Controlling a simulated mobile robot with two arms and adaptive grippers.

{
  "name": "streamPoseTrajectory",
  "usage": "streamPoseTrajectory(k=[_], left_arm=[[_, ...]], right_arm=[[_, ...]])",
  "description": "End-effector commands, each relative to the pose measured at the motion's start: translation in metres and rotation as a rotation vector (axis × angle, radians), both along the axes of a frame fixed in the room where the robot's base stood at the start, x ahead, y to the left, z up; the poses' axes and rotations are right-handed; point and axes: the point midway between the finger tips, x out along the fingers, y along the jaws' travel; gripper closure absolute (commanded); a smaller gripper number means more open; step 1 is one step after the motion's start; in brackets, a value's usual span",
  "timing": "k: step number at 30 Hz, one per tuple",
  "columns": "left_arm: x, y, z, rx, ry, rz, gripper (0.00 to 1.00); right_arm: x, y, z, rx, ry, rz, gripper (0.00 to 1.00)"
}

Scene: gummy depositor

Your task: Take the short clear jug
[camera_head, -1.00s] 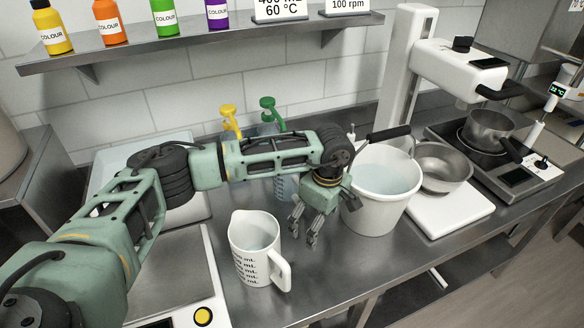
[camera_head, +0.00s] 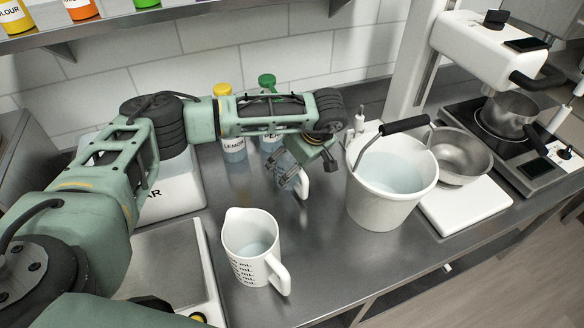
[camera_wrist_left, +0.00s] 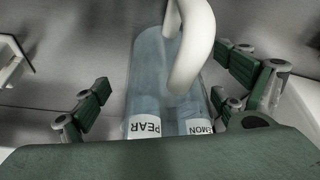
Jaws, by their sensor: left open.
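The short clear jug is mostly hidden behind my left gripper (camera_head: 285,172) in the head view. Its white handle (camera_head: 303,187) shows just right of the fingers. In the left wrist view, a bluish clear body (camera_wrist_left: 148,75) with the white handle (camera_wrist_left: 196,50) in front lies between the spread fingers of my left gripper (camera_wrist_left: 163,80). Gaps show on both sides, and the gripper is open. PEAR (camera_wrist_left: 144,127) and LEMON (camera_wrist_left: 201,127) labels show at the body's lower part in that view. My right gripper is not in view.
A white measuring jug (camera_head: 248,262) stands in front, with a white bucket (camera_head: 372,205) to the right. A steel bowl (camera_head: 462,160) is beyond the bucket. Yellow-capped (camera_head: 234,150) and green-capped (camera_head: 267,82) bottles stand behind my arm. The shelf (camera_head: 200,10) runs above.

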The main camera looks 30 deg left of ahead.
Motion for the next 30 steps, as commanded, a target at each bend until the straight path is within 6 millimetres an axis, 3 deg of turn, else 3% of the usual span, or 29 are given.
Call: streamPoseTrajectory(k=[1,3,8,15,30], left_arm=[[-0.002,0.005,-0.003,0.002,0.006,0.003,0.09],[-0.002,0.01,-0.014,0.002,0.005,0.002,0.09],[0.001,0.014,-0.031,0.0,0.003,0.002,0.09],[0.002,0.015,-0.034,0.0,0.001,0.001,0.09],[0.002,0.015,-0.034,0.0,0.002,0.002,0.52]], right_arm=[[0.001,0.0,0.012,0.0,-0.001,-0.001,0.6],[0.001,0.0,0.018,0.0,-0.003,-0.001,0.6],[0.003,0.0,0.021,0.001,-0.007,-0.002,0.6],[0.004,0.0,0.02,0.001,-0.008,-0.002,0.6],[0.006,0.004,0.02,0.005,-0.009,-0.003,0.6]])
